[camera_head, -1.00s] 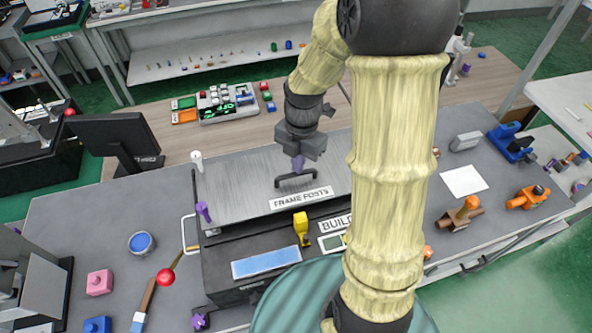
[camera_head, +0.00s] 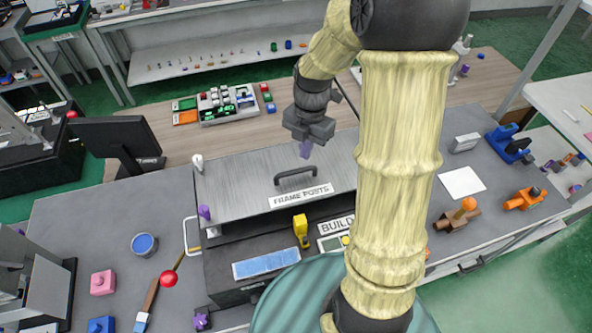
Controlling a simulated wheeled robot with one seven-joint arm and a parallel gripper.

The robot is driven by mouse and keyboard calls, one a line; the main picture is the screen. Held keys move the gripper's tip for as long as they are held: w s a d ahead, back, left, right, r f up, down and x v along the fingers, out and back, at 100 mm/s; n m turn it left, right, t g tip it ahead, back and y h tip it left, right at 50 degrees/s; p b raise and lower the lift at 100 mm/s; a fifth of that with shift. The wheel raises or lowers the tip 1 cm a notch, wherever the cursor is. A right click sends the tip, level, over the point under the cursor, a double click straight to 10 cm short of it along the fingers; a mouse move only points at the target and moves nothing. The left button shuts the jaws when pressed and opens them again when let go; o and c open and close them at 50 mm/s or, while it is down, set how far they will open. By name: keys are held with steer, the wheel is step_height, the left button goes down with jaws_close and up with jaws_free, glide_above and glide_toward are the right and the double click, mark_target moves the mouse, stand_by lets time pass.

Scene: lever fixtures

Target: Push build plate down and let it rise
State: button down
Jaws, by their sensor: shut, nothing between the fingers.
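A dark machine with a grey metal top plate (camera_head: 235,190) stands on the grey bench. The plate carries a black handle (camera_head: 295,178) and a label reading "FRAME POSTS" (camera_head: 301,195). A second label, beginning "BUILD" (camera_head: 336,225), sits lower on the front; my arm hides the rest of it. I cannot tell which part is the build plate. My gripper (camera_head: 305,150), with purplish fingertips, is shut and empty. It appears above and behind the handle, apart from it. My arm covers the right part of the machine.
A red-knobbed lever (camera_head: 168,278) and a wire side handle (camera_head: 190,235) are at the machine's left. A yellow part (camera_head: 300,228) and a blue panel (camera_head: 266,262) are on its front. A monitor (camera_head: 118,140) stands behind left. Orange and brown fixtures (camera_head: 457,217) are at right.

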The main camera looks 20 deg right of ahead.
step_height(320, 180, up, 15)
steer(key=d+b, duration=0.1)
steer(key=b, duration=0.1)
steer(key=shift+w+r, duration=0.15)
steer(key=shift+w, duration=0.3)
steer(key=m+t+h, duration=0.1)
steer(key=m+t, duration=0.2)
steer(key=m, duration=2.2)
glide_above(309, 200)
steer(key=f, duration=1.5)
steer(key=shift+w, duration=0.2)
steer(key=shift+s+f+m, duration=0.2)
steer(key=shift+m, duration=0.2)
